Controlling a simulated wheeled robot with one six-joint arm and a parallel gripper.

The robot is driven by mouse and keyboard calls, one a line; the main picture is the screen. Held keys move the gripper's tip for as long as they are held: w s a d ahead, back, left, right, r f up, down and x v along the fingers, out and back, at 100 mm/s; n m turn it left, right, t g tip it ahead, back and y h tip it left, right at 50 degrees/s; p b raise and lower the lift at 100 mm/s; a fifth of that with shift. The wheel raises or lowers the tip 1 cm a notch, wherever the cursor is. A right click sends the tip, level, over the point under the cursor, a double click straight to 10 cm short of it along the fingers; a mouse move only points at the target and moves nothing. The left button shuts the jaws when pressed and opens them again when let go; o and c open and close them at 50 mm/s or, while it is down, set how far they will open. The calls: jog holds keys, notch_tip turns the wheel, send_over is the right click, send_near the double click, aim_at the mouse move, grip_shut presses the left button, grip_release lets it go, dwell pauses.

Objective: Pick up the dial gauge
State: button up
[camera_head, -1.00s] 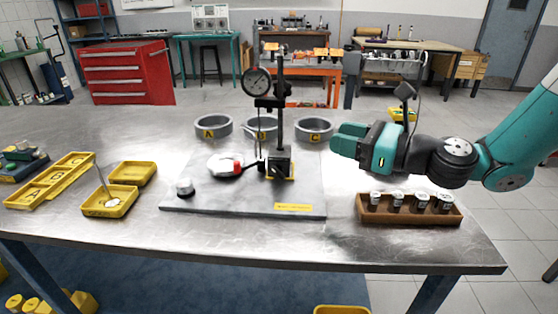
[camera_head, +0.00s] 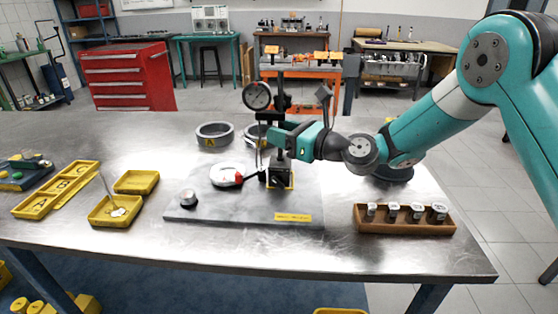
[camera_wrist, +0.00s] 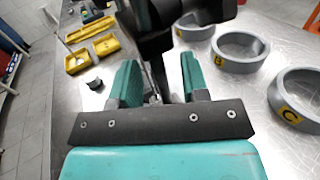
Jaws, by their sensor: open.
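My gripper (camera_head: 277,138) is beside the stand's post, lower than the gauge face. In the wrist view my gripper (camera_wrist: 160,84) is open, its two teal fingers apart. Dark parts of the stand (camera_wrist: 172,42) show ahead of and between the fingers; I cannot tell whether they touch. The gauge face cannot be made out in the wrist view.
The stand is on a grey plate (camera_head: 240,212) with a white disc with a red part (camera_head: 227,175) and a small knob (camera_head: 189,198). Grey rings (camera_head: 214,134) lie behind. Yellow trays (camera_head: 116,210) are left, a wooden rack (camera_head: 405,228) right. The front table edge is clear.

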jog(key=x, duration=0.2)
jog(key=shift+w+a, duration=0.2)
jog(key=shift+a, duration=0.05)
grip_shut()
jog(key=shift+r, duration=0.2)
jog(key=shift+r, duration=0.1)
